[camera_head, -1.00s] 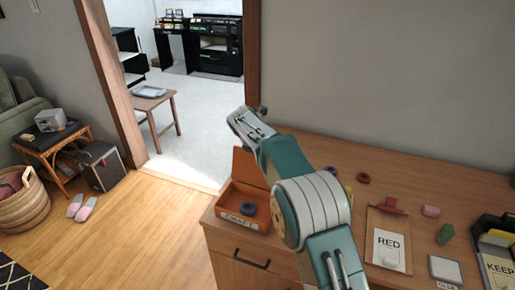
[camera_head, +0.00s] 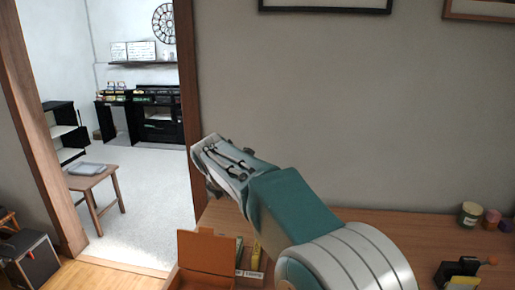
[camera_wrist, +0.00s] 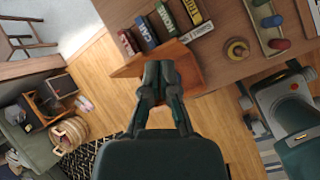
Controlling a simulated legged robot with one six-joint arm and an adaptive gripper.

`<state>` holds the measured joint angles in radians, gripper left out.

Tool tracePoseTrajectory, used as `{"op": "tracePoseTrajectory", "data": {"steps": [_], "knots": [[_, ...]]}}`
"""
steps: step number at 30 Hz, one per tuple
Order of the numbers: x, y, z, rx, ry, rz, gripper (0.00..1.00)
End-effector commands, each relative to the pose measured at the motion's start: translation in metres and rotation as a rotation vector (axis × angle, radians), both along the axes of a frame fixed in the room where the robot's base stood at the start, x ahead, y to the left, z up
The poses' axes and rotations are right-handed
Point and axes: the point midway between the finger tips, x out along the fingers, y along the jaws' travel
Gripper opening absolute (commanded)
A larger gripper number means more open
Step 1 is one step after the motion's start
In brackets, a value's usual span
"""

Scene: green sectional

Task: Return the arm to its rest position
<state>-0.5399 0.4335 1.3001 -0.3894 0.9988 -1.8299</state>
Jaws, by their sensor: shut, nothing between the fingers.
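My gripper (camera_wrist: 160,78) is shut and empty in the wrist view, its two fingertips together. They overlap the orange-brown box (camera_wrist: 196,68) at the desk's edge in the picture; the gap between them cannot be told. In the head view my arm reaches up and left above the desk (camera_head: 405,226), in front of the wall and doorway. The fingertips are not clear there. The open box shows at the bottom of the head view (camera_head: 207,252).
A tray (camera_wrist: 262,32) with coloured pieces lies on the desk. Jars (camera_head: 470,214) stand at the right. A small table (camera_head: 94,178) is beyond the doorway. A woven basket (camera_wrist: 70,134) is on the floor.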

Motion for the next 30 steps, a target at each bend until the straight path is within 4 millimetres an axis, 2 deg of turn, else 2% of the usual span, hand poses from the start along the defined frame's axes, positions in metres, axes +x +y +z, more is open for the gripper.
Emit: {"op": "tracePoseTrajectory", "data": {"steps": [1, 6, 11, 15, 23, 30], "knots": [[-0.010, -0.023, 0.011, 0.054, -0.002, -0.091, 0.00], [-0.048, -0.083, 0.033, 0.245, -0.003, -0.412, 0.00], [-0.092, -0.134, 0.044, 0.424, -0.009, -0.718, 0.00], [-0.136, -0.174, 0.046, 0.579, -0.016, -0.987, 0.00], [-0.223, -0.230, 0.030, 0.868, -0.037, -1.490, 0.00], [-0.300, -0.260, -0.005, 1.128, -0.060, -1.941, 0.00]]}}
